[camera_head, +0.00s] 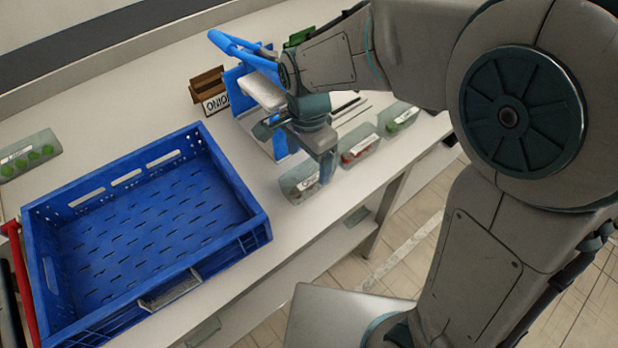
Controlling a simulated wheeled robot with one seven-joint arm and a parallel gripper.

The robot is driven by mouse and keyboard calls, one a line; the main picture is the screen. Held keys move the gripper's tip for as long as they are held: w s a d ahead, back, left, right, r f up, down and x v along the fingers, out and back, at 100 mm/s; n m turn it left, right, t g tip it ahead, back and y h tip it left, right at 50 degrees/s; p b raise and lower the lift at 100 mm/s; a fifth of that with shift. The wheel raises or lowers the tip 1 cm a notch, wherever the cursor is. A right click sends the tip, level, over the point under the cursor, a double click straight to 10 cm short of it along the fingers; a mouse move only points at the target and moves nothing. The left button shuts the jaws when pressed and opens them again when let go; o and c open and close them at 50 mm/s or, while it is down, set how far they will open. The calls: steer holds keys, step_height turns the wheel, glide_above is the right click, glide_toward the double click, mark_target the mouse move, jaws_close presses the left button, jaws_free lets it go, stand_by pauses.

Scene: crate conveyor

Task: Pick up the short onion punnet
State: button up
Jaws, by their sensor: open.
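My gripper (324,168) points down at the near edge of the white table, and its jaws are open. A clear punnet with a white label (299,186) lies right at the fingers, partly covered by them. Its contents look dark and cannot be made out, and I cannot tell whether the fingers touch it.
An empty blue crate (235,172) fills the table's left part. A punnet with red contents (359,151) and one with green contents (399,118) stand to the right along the near edge. Another green-filled punnet (30,155) lies far left. Bare table (120,92) lies behind the crate.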

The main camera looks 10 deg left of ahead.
mark_target(307, 167)
step_height(307, 167, down, 5)
steer(key=shift+s+f, duration=0.1)
steer(key=shift+s, duration=0.05)
steer(key=c, duration=1.1)
